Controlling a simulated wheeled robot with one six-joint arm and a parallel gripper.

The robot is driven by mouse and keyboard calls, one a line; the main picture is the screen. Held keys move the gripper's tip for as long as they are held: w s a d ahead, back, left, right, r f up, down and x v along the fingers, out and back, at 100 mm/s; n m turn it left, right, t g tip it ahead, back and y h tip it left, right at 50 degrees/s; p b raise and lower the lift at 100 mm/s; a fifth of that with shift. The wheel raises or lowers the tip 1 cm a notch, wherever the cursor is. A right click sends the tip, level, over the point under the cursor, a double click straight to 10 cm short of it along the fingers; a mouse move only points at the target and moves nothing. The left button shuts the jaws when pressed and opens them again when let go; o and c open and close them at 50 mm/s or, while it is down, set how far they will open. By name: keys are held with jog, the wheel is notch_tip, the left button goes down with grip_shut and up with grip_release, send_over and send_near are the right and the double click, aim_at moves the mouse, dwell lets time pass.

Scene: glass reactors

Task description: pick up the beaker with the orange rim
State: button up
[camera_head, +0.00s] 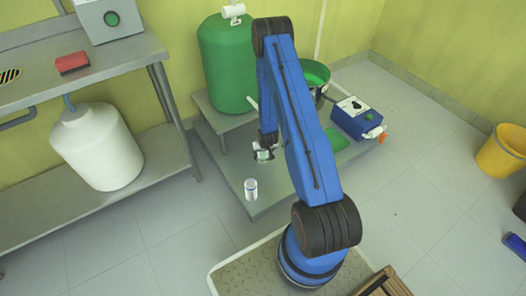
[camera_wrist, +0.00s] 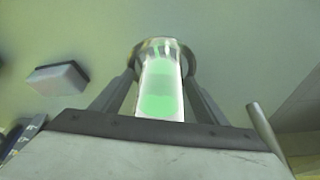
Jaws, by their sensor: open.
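In the head view my gripper (camera_head: 265,151) is low over the grey platform, at a small glass beaker (camera_head: 263,156). In the wrist view this beaker (camera_wrist: 160,85) has pale glass and green inside, and stands between the two open fingers of my gripper (camera_wrist: 161,60). I cannot tell whether the fingers touch it. Its rim looks pale, with a faint yellowish tint nearby; I cannot make out a clear orange rim. A second small clear glass vessel (camera_head: 251,189) stands upright near the platform's front left edge, apart from my gripper; its rim colour is unclear.
The low grey platform (camera_head: 262,208) also carries a blue device (camera_head: 357,119), a green pad (camera_head: 336,140) and a green-filled pot (camera_head: 315,75). A large green tank (camera_head: 229,65) stands behind. A metal shelf (camera_head: 135,165) is at left. A yellow bucket (camera_head: 503,150) is far right.

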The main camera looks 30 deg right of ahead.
jog(key=c, duration=1.2)
